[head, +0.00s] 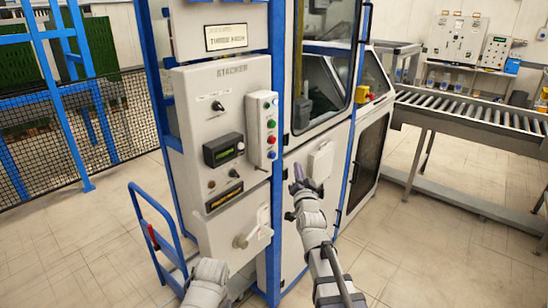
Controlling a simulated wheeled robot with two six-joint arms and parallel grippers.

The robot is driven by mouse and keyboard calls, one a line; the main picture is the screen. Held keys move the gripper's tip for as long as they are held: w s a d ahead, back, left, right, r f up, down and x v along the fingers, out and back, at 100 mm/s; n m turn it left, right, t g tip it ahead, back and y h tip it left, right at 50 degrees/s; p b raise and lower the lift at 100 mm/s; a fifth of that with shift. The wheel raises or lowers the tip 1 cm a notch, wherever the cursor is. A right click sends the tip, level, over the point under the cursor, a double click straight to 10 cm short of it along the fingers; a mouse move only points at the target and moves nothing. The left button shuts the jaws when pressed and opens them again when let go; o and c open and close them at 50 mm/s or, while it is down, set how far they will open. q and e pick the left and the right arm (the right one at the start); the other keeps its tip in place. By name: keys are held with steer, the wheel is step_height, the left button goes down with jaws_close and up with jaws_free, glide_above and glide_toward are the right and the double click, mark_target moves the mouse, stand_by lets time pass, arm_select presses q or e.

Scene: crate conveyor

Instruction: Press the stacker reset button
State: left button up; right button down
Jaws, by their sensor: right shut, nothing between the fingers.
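The stacker control panel (196,140) is a light grey box marked STACKER on the front of the machine. On its right side is a narrow button box (262,130) with a column of small coloured buttons, among them a red one and, lowest, a blue one (272,155). I cannot read which is the reset. My right gripper (297,178) is shut and empty, in front of the blue-framed machine, to the right of and a little below the button box, apart from the buttons in the picture. My left arm shows at the bottom edge; its gripper is not visible.
A blue hand cart (150,215) stands left of the panel. A black mesh fence (60,135) is at the left. A roller conveyor (470,112) runs along the right. A handle (250,230) sticks out low on the cabinet. The tiled floor at right is clear.

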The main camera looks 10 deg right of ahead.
steer(key=w+a, duration=0.4)
steer(key=w, duration=0.1)
steer(key=shift+w, duration=0.2)
steer(key=shift+w+a, duration=0.15)
steer(key=shift+a, duration=0.05)
stand_by(1.9)
steer(key=shift+w+a, duration=0.2)
steer(key=shift+w+a, duration=0.3)
steer(key=shift+w, duration=0.05)
stand_by(0.9)
steer(key=shift+s+d, duration=0.1)
stand_by(0.3)
steer(key=shift+s+d, duration=0.45)
steer(key=shift+s, duration=0.1)
steer(key=s+d, duration=0.1)
steer(key=s, duration=0.1)
steer(key=s+d, duration=0.2)
stand_by(0.5)
